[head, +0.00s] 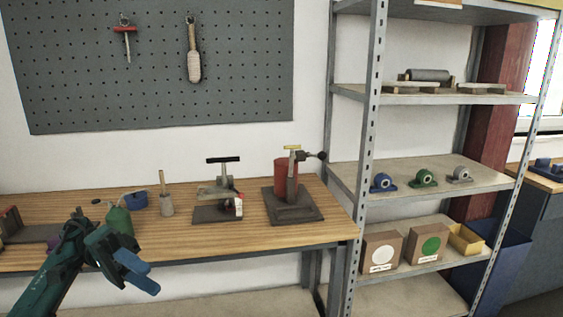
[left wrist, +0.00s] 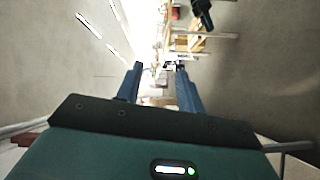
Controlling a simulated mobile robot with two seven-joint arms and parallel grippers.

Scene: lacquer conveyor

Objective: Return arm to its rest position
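My left arm comes in from the lower left in the head view. Its gripper (head: 146,274) has blue fingers and hangs in front of the workbench's front edge, pointing right and down. In the left wrist view the two fingers of this gripper (left wrist: 159,66) stand apart with a gap between them, and nothing is held. My right arm and gripper do not show in the head view.
A metal shelf rack (head: 366,130) stands right. The floor before the bench is hardly visible.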

